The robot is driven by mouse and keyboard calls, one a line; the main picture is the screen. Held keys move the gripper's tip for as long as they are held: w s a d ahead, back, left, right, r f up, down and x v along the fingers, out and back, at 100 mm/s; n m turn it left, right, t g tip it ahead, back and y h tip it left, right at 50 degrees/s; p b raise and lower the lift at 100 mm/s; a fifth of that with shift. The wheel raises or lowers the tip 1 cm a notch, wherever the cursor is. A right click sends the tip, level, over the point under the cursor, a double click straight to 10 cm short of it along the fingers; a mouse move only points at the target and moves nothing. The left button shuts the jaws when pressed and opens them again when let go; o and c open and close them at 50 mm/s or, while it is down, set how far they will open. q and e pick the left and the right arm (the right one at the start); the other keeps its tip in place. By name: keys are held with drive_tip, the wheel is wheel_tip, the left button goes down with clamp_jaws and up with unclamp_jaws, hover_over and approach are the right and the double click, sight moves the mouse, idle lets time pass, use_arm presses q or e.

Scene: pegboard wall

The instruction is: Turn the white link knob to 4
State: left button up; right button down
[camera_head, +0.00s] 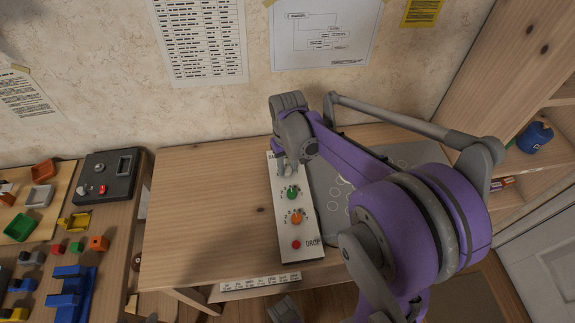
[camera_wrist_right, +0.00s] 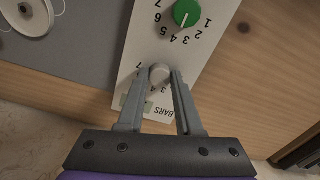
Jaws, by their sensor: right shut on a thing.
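The white knob (camera_wrist_right: 159,74) sits near the end of a pale control panel (camera_head: 286,244). In the right wrist view my right gripper (camera_wrist_right: 162,77) has its two fingers on either side of the white knob, shut on it. In the head view the right gripper (camera_head: 288,168) reaches down at the panel's far end and mostly hides the white knob.
The green knob (camera_wrist_right: 187,13) is close by on the panel, its mark near 3 or 4. A grey plate (camera_head: 331,205) adjoins the panel. The wooden table (camera_head: 205,200) is clear to its left.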

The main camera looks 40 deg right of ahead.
sight(288, 170)
drive_tip(key=shift+m, duration=0.4)
drive_tip(key=m, duration=0.5)
drive_tip(key=shift+m, duration=0.3)
drive_tip(key=m, duration=0.5)
drive_tip(key=shift+m, duration=0.3)
drive_tip(key=c, duration=0.6)
unclamp_jaws()
wheel_tip(288, 170, up, 11)
drive_tip(key=shift+f+p, duration=0.1)
drive_tip(key=shift+p, duration=0.55)
